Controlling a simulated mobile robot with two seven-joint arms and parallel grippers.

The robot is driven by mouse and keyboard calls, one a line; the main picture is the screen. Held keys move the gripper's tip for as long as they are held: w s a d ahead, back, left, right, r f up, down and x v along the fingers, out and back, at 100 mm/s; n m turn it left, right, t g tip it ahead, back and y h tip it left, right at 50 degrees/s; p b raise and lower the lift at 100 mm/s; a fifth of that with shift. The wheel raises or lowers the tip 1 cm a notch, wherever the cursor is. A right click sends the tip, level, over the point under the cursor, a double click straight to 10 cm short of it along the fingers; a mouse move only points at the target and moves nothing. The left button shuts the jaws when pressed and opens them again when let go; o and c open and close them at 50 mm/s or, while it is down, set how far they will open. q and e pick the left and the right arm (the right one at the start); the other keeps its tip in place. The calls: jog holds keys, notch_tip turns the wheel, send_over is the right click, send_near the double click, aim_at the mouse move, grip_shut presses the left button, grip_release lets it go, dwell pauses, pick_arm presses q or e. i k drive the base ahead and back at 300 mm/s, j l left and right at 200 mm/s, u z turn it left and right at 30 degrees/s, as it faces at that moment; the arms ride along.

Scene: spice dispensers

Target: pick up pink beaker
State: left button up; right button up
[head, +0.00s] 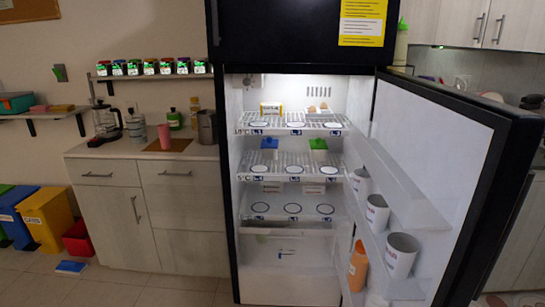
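A pink beaker (164,137) stands upright on the counter left of the open fridge. A brown mat (180,146) lies at its base; I cannot tell whether the beaker stands fully on it. A green item (175,120) is behind it to the right, and a grey metal container (207,128) is to its right. Neither of my grippers is in view.
The black fridge's door (440,170) is swung open to the right, with several cups and an orange container (358,267) in it. A coffee press (104,122) stands left on the counter (115,150). Colored bins (47,217) and a blue item (70,267) are on the floor.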

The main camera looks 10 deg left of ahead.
aim_at(165, 131)
jog(key=i+j+z, duration=0.15)
jog(key=j, duration=0.2)
jog(key=i+j+z, duration=0.1)
jog(key=j, duration=0.3)
jog(key=i+j+z, duration=0.15)
jog(key=j, duration=0.2)
jog(key=i+j+z, duration=0.1)
jog(key=i+j, duration=0.15)
jog(key=i+j+z, duration=0.15)
jog(key=j, duration=0.3)
jog(key=i+j+z, duration=0.1)
jog(key=j, duration=0.3)
jog(key=i, duration=0.05)
